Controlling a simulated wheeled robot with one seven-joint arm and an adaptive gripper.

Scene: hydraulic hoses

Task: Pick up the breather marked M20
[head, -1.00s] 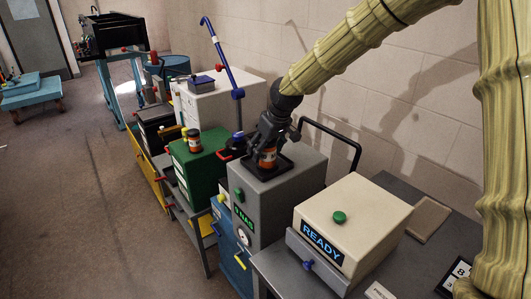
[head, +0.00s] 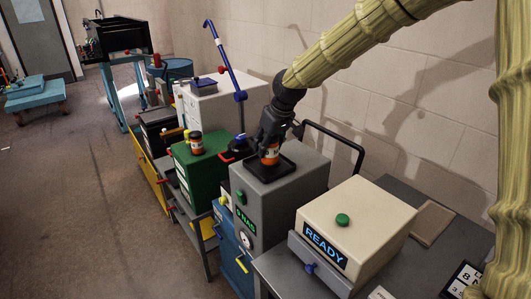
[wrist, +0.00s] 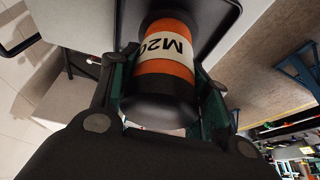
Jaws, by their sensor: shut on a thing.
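The breather marked M20 (wrist: 165,65) is an orange and black cylinder with a white label band, most of which reads in the wrist view. In the head view the breather (head: 271,155) stands upright in a black tray (head: 288,171) on top of a grey cabinet. My gripper (head: 271,144) comes down on it from above. In the wrist view my gripper (wrist: 165,100) has its fingers on both sides of the breather and is shut on it. Whether the base touches the tray is not clear.
A similar orange and black canister (head: 196,143) stands on the green cabinet (head: 205,158) to the left. A beige box with a READY display (head: 325,250) stands in front on the right. A black tube handle (head: 340,140) rises behind the grey cabinet (head: 265,210).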

